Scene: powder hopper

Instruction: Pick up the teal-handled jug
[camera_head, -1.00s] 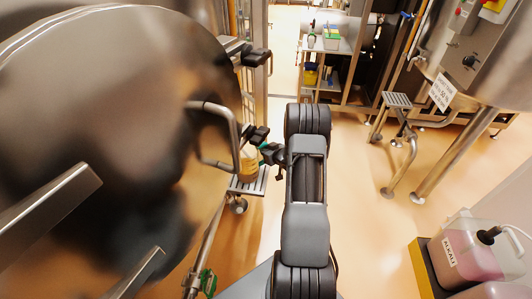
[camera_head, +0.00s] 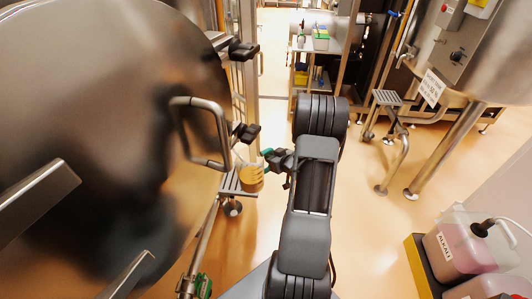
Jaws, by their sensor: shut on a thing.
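The jug (camera_head: 252,180) has a teal handle (camera_head: 267,153) and amber-brown contents, and shows left of my arm in the head view. My gripper (camera_head: 272,157) is at the handle and shut on it. The jug overlaps the right edge of a small slatted metal step (camera_head: 232,184); I cannot tell whether its base touches the step. The gripper's fingers are small and partly hidden.
A large steel vessel (camera_head: 90,110) with a bar handle (camera_head: 205,160) fills the left, close to the jug. A shelf trolley (camera_head: 318,50) stands at the back. Another slatted step (camera_head: 387,98) and pink-filled containers (camera_head: 465,245) are on the right. Floor between is clear.

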